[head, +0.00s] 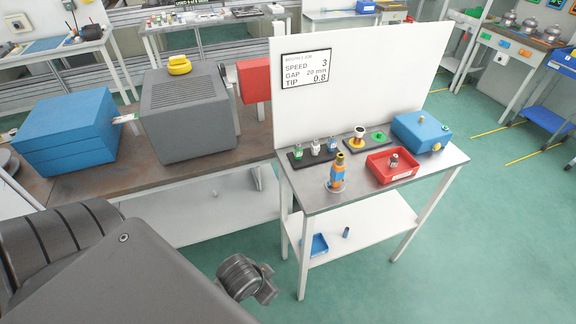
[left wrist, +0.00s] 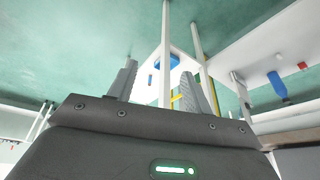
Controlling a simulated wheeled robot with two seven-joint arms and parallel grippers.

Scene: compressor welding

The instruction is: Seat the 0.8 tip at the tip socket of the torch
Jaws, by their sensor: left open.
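An orange and blue upright piece, which looks like the torch (head: 337,175), stands on a round base at the front of the small steel table. Its brass-coloured top points up; I cannot make out the tip socket. Behind it a black rack (head: 298,162) holds small upright pieces with green, white and blue parts, possibly the tips. Their sizes are unreadable, so I cannot tell which is 0.8. The board sign (head: 306,68) reads speed 3, gap 20 mm, tip 0.8. My left gripper (left wrist: 160,62) is open and empty in the left wrist view, away from the tabletop pieces.
A red tray (head: 376,173) with a metal piece and a blue box (head: 421,130) sit to the right. A second black holder (head: 366,145) stands behind. The lower shelf (head: 370,224) carries a blue bin (head: 317,244). A grey machine (head: 188,110) stands on the left bench.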

